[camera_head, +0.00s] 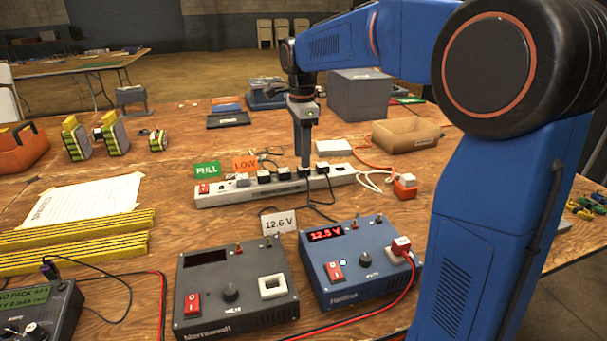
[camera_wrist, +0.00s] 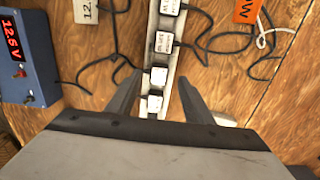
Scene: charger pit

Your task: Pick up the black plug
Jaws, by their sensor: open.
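Several black plugs sit in a row in the white power strip on the wooden table, one of them (camera_head: 264,177) left of my gripper. In the wrist view the plugs carry white labels too small to read; one plug (camera_wrist: 158,77) shows between the fingertips, another is nearer the palm. My gripper (camera_head: 305,164) points down over the right half of the strip. In the wrist view its fingers (camera_wrist: 158,80) are open, one on each side of the strip, with nothing held. Whether the fingers touch a plug cannot be told.
The power strip (camera_head: 220,193) has black cords trailing forward. A blue charger (camera_head: 345,290) and a dark grey charger (camera_head: 200,270) stand in front. An orange block (camera_head: 404,186) with white cable lies at the strip's right end. FULL (camera_head: 207,170) and LOW (camera_head: 246,163) signs stand behind.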

